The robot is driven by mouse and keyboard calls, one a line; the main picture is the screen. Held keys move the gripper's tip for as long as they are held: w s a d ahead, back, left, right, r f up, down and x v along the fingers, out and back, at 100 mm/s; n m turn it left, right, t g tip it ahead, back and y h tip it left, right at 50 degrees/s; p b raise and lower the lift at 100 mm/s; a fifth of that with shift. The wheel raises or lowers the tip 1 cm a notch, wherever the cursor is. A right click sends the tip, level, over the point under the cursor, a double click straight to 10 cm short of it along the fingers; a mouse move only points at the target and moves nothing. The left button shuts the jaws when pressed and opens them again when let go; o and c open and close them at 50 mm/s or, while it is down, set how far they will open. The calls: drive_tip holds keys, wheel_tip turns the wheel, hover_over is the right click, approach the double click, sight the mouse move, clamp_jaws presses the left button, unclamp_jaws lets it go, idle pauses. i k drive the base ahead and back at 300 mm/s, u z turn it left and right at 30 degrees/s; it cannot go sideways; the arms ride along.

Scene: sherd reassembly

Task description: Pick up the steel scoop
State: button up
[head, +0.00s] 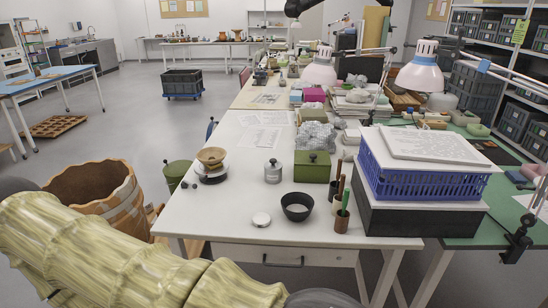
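I cannot make out a steel scoop in the head view. On the near white table (226,215) stand a grey metal canister (273,172), a dark bowl (297,207) with pale contents, and a round white lid-like disc (261,219). Upright handles, brown and green, stand at the table's right in small brown holders (341,221); what they belong to is hidden. My arm crosses the lower left in a ribbed yellow-green cover. My gripper is not in view.
A green box (312,167) and a beige bowl on a stand (212,158) are on the table. A blue basket (420,182) on a dark box takes the right side. The table's front left is clear.

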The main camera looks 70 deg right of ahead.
sight(340, 160)
drive_tip(key=u, duration=0.25)
drive_tip(key=i, duration=0.45)
drive_tip(key=z, duration=3.35)
drive_tip(key=i, duration=0.5)
drive_tip(key=u, duration=0.05)
